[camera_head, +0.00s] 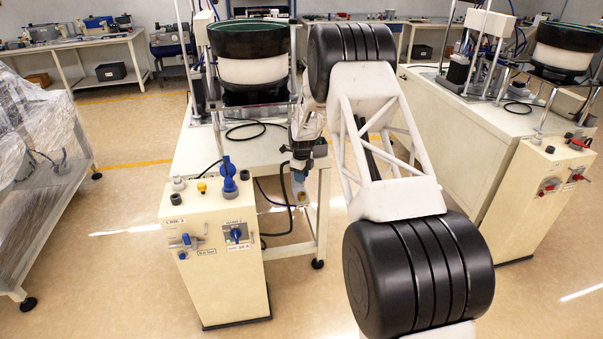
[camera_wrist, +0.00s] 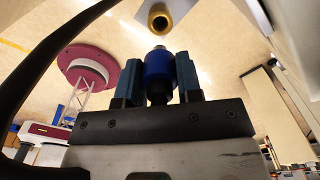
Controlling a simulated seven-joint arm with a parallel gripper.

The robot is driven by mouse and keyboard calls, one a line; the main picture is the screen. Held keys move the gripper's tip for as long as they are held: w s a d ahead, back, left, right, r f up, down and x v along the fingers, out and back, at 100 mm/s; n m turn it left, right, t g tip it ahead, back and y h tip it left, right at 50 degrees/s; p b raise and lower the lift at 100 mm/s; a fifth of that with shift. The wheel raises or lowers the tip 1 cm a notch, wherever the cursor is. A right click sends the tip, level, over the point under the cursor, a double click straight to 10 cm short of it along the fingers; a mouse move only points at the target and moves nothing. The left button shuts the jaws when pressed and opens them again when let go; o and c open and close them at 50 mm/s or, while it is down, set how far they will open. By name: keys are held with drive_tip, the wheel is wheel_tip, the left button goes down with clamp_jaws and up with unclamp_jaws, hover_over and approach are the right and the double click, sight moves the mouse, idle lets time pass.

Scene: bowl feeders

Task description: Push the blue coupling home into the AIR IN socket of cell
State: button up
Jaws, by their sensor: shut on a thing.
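My gripper (camera_head: 299,172) hangs at the right front corner of the left cell's table in the head view. In the wrist view its two blue fingers (camera_wrist: 158,66) are shut on the blue coupling (camera_wrist: 158,73), one on each side. A brass, round-mouthed socket (camera_wrist: 159,18) on a pale plate lies just beyond the coupling's tip, roughly in line with it. A small brass part (camera_head: 302,198) shows below my gripper in the head view. No AIR IN label is readable.
A cream control pedestal (camera_head: 215,250) with knobs and a blue fitting (camera_head: 228,178) stands left of my gripper. A dark cable (camera_head: 284,205) loops beside it. The white table (camera_head: 190,150) carries a bowl feeder (camera_head: 250,65). A second cell (camera_head: 470,120) stands at right. Floor between them is open.

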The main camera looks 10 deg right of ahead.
drive_tip(key=shift+f, duration=2.25)
drive_tip(key=shift+f, duration=0.8)
idle(1.4)
